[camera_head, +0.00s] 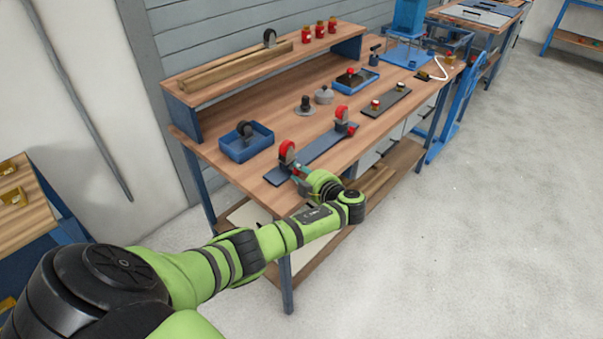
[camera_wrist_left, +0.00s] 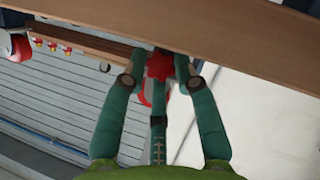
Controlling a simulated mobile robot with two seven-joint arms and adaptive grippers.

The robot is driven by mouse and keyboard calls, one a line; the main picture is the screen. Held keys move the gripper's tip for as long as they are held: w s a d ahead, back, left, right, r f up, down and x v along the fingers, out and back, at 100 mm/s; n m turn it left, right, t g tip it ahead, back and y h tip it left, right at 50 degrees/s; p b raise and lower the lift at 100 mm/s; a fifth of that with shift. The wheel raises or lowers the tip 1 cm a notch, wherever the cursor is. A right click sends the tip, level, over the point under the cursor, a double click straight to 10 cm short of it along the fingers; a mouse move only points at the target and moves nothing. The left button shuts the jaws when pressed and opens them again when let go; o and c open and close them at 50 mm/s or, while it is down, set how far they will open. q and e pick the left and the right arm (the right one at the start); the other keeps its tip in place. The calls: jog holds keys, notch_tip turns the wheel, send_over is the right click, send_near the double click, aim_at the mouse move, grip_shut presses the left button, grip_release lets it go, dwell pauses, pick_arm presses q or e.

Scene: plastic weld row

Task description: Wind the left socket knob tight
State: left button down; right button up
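A long grey-blue fixture plate (camera_head: 318,149) lies along the front of the workbench. A red-rimmed wheel (camera_head: 287,151) stands at its left end and a second red wheel (camera_head: 341,113) at its right end. My left gripper (camera_head: 299,180) is low at the plate's left end, mostly behind my arm. My right gripper is not in view.
The workbench (camera_head: 225,172) holds a blue bin (camera_head: 246,148), a blue tray (camera_head: 356,81), a dark plate with small knobs (camera_head: 386,101) and grey round parts (camera_head: 324,95). A raised shelf (camera_head: 215,78) runs along the back. The floor in front is clear.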

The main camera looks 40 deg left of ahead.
pick_arm(q)
jog(key=shift+s+f, duration=0.1)
jog(key=shift+f, duration=0.05)
jog(key=shift+f+b, duration=0.1)
jog(key=shift+b, duration=0.3)
jog(key=m+g+b, duration=0.1)
jog(key=b, duration=0.3)
jog(key=shift+f, duration=0.2)
jog(key=shift+r+m+b, duration=0.1)
jog(key=shift+m+b, duration=0.2)
jog(key=shift+b, duration=0.25)
jog(key=shift+w+r+m+g+b, duration=0.1)
jog(key=shift+r+m+g+b, duration=0.05)
jog(key=shift+m+g+b, duration=0.45)
jog(key=shift+w+r+m+g+b, duration=0.1)
jog(key=shift+m+g+b, duration=0.25)
jog(key=shift+m+g, duration=0.45)
jog(key=shift+m, duration=0.3)
jog(key=c, duration=1.3)
grip_release()
jog(key=shift+o, duration=0.2)
jog(key=shift+r, duration=0.1)
